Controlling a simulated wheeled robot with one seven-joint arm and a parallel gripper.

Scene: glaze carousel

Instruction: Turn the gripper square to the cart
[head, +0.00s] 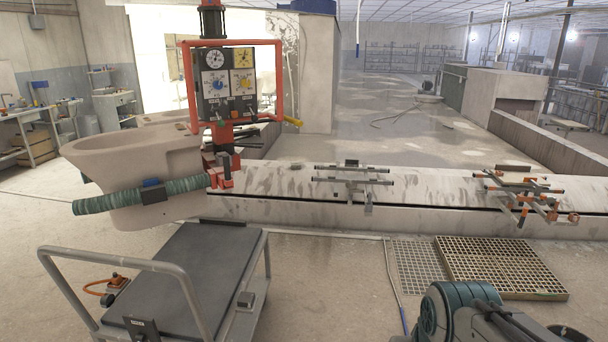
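The cart (189,268) stands at the lower left in the head view. It has a flat dark grey deck and a bent grey tube handle (150,267) on its near left side. Its lower edge runs out of the picture. The deck looks bare and lies at a slant to the picture. A teal and grey part at the bottom right looks like a link of my arm. My gripper is not in this view, so its angle to the cart and its opening cannot be seen.
A pinkish basin (140,165) stands just behind the cart, with a ribbed green sleeve (140,194) across its front. An orange-framed control panel (228,83) rises beside it. A low pale ledge (300,210) carries metal fixtures. Floor grating (500,265) lies at right.

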